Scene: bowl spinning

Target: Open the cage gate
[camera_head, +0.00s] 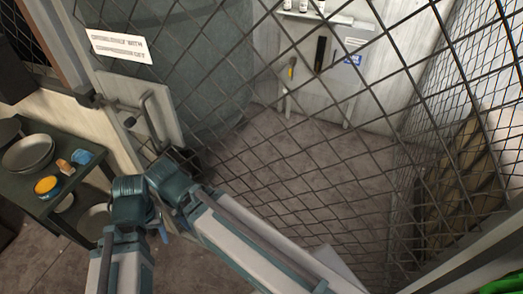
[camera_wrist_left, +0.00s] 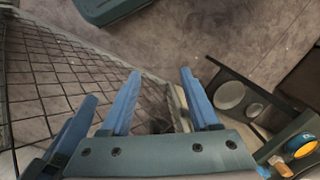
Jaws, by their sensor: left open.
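The cage gate (camera_head: 82,62) is dark diamond mesh in a grey frame and appears shut across the head view. A grey latch handle (camera_head: 150,112) is on a pale plate at its left edge. My left gripper (camera_head: 163,234) is mostly hidden behind my own arm links, below and right of the latch. In the left wrist view the blue fingers (camera_wrist_left: 160,95) are spread apart, with nothing visibly held between them. Mesh (camera_wrist_left: 60,85) shows to their left. I cannot tell whether the fingers touch the gate. My right gripper is out of view.
The floor behind the mesh is mostly clear.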

